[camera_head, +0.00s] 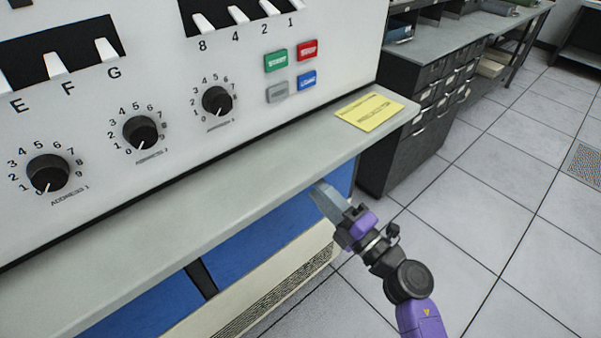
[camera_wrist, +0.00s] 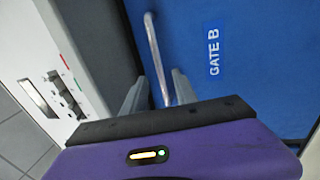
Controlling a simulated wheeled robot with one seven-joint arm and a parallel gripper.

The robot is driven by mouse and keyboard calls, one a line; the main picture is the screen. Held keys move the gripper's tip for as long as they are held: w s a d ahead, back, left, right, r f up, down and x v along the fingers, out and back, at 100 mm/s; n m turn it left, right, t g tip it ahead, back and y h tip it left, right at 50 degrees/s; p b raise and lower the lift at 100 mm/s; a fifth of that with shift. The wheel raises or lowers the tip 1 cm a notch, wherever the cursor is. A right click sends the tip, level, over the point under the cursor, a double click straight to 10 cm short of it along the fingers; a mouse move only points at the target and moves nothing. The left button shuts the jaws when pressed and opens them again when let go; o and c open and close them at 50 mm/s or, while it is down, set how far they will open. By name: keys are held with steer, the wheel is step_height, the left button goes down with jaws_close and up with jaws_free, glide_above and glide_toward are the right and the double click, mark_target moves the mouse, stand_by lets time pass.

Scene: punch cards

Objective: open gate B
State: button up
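Gate B is a blue panel (camera_wrist: 255,95) in the wrist view, with a white "GATE B" label (camera_wrist: 214,48) turned sideways. A thin metal bar handle (camera_wrist: 152,40) stands on its left part. My gripper (camera_wrist: 158,85) is open, with one grey finger on each side of the handle's near end. I cannot tell whether either finger touches it. In the head view my gripper (camera_head: 322,195) is just below the console ledge, by the blue panels; the handle and label are hidden there. Gate B looks shut, as far as the wrist view shows.
The grey console ledge (camera_head: 230,175) overhangs the blue panels, close above my gripper. A yellow card (camera_head: 369,111) lies on it. The console face (camera_head: 180,60) carries dials, switches and coloured buttons. A dark drawer cabinet (camera_head: 420,100) stands behind; tiled floor (camera_head: 500,200) is clear at right.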

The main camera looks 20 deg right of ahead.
steer(key=x, duration=0.7)
steer(key=shift+w+r, duration=0.15)
steer(key=shift+w, duration=0.05)
steer(key=shift+a, duration=0.1)
jaws_close()
stand_by(1.1)
